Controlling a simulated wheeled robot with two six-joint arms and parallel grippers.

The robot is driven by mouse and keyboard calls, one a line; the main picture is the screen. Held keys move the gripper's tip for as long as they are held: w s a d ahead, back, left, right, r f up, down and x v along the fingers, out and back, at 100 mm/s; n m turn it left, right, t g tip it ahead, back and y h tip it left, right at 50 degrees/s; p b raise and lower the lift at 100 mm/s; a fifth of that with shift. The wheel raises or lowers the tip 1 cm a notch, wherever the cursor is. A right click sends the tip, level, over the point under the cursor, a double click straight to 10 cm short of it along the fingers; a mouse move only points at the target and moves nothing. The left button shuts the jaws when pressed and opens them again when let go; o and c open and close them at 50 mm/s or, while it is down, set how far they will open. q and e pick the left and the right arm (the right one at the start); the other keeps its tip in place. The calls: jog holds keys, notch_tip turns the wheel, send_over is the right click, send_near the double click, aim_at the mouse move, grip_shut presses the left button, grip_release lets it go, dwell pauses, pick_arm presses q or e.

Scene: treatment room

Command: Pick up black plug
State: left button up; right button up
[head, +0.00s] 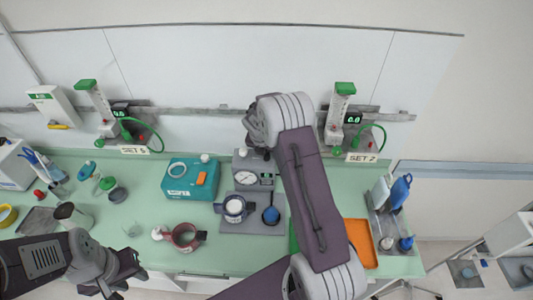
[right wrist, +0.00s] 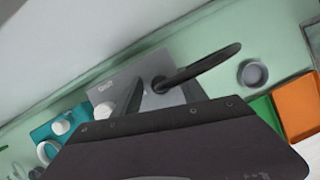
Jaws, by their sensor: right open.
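I cannot pick out the black plug with certainty in either view; it may be hidden behind my right arm. My right gripper (right wrist: 188,75) is open, with its dark fingers over a grey plate (right wrist: 128,76) in the right wrist view.
Two flowmeters (head: 94,100) (head: 337,110) hang on the wall rail.

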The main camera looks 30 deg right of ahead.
jog(key=shift+w+d+f, duration=0.1)
jog(key=shift+d+f, duration=0.05)
jog(key=shift+f, duration=0.05)
jog(key=shift+r, duration=0.1)
grip_shut()
